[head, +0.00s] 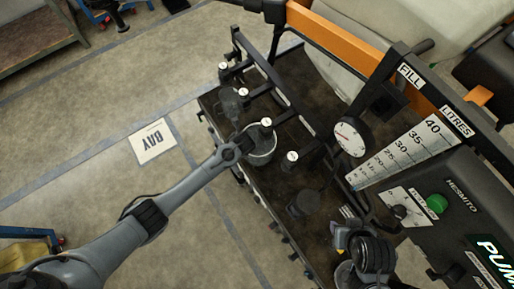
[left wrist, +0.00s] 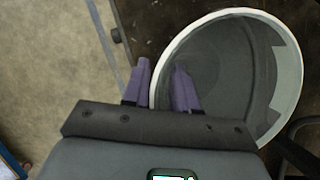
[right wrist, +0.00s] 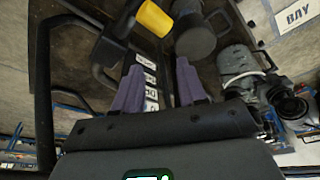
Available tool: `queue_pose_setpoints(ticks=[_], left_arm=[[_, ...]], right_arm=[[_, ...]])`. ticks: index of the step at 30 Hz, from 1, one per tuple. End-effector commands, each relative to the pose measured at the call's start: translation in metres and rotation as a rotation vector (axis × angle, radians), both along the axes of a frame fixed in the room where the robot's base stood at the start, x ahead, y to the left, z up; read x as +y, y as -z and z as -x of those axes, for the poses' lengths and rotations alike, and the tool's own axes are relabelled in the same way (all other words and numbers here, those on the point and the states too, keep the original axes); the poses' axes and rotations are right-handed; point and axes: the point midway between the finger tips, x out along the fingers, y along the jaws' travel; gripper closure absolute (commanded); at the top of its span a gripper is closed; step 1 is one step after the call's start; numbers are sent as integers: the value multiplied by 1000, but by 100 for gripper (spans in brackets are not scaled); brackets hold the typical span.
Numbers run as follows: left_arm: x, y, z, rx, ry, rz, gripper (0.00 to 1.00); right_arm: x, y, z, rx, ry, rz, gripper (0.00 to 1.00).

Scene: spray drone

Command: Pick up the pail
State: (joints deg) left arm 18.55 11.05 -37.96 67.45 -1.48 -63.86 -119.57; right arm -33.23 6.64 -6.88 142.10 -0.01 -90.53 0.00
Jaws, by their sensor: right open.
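The pail (head: 262,148) is a grey, round, open-topped vessel on the dark deck of the rig in the head view, partly hidden by my left gripper (head: 230,152). In the left wrist view the pail (left wrist: 286,75) shows its pale rim and appears empty. There my left gripper (left wrist: 160,75) straddles the near rim, one purple finger outside and one inside. I cannot tell whether the fingers press on the wall. My right gripper (right wrist: 160,65) is open and empty in the right wrist view, apart from the pail.
A black rail with white-capped posts (head: 243,91) runs beside the pail. A round gauge (head: 350,138), a litre scale (head: 408,150) and a control panel stand to the right. A yellow-ended part (right wrist: 154,18) and a dark cylinder (right wrist: 194,36) lie beyond my right fingers.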

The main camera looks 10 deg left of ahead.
Motion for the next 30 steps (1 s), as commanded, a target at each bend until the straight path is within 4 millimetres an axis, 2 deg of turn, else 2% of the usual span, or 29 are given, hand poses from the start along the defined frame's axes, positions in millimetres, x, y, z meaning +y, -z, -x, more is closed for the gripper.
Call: queue_pose_setpoints(ticks=[1,5,30], left_arm=[[0,0,0,0,0,0,81],[0,0,0,0,0,0,100],[0,0,0,1,0,0,100]], right_arm=[[0,0,0,0,0,0,59],[0,0,0,1,0,0,59],[-2,1,0,1,-5,7,59]])
